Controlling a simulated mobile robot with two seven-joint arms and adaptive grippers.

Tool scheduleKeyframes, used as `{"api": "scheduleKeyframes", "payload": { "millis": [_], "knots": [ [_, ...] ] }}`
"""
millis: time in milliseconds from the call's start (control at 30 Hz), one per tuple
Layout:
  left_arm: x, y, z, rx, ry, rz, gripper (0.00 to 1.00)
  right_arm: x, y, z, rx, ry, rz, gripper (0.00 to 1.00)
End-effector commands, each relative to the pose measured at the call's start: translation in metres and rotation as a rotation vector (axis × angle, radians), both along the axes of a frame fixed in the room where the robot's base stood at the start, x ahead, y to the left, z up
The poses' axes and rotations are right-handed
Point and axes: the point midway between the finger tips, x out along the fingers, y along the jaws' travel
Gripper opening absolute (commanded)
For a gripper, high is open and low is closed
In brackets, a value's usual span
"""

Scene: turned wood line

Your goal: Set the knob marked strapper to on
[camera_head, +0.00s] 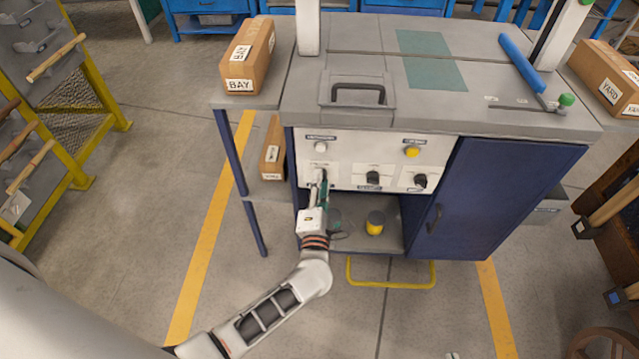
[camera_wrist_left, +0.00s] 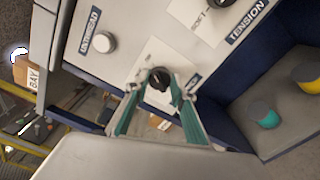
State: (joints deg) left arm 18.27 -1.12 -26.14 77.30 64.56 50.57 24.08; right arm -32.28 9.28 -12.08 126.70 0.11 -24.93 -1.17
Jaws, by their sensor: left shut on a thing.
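The machine's white control panel (camera_head: 345,150) carries three dark knobs in a lower row: a left knob (camera_head: 322,173), a middle knob (camera_head: 373,177) and a right knob (camera_head: 420,181). My left gripper (camera_head: 321,182) reaches up from below to the left knob and partly covers it. In the left wrist view the green-padded fingers of my left gripper (camera_wrist_left: 157,90) close around this black knob (camera_wrist_left: 159,77). Its small label (camera_wrist_left: 193,83) is too unclear to read, so I cannot confirm the word strapper. The neighbouring knob's label (camera_wrist_left: 247,20) reads TENSION.
A white button (camera_head: 320,146) and a yellow button (camera_head: 411,151) sit above the knobs. A blue cabinet door (camera_head: 480,195) is at the right, and a box marked BAY (camera_head: 248,60) stands on the left side table.

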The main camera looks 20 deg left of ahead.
Motion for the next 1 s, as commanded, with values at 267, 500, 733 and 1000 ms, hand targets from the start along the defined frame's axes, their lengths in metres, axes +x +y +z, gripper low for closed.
{"api": "scheduleKeyframes", "payload": {
  "millis": [267,500,733,1000],
  "knots": [
    [-0.0002,-0.0001,-0.0004,0.017,0.005,0.000,0.03,-0.0059,-0.0012,-0.0059,-0.003,0.016,-0.002,0.00],
    [-0.0003,-0.0002,-0.0005,0.016,0.006,0.000,0.29,-0.0059,-0.0014,-0.0046,-0.003,0.015,-0.003,0.00],
    [-0.0002,0.0000,-0.0004,0.015,0.004,0.000,0.41,-0.0030,-0.0014,-0.0014,-0.002,0.007,-0.003,0.00],
    [-0.0074,-0.0022,-0.0016,0.015,0.006,-0.001,0.41,0.0016,-0.0015,0.0011,-0.001,-0.001,-0.005,0.00]
  ]
}}
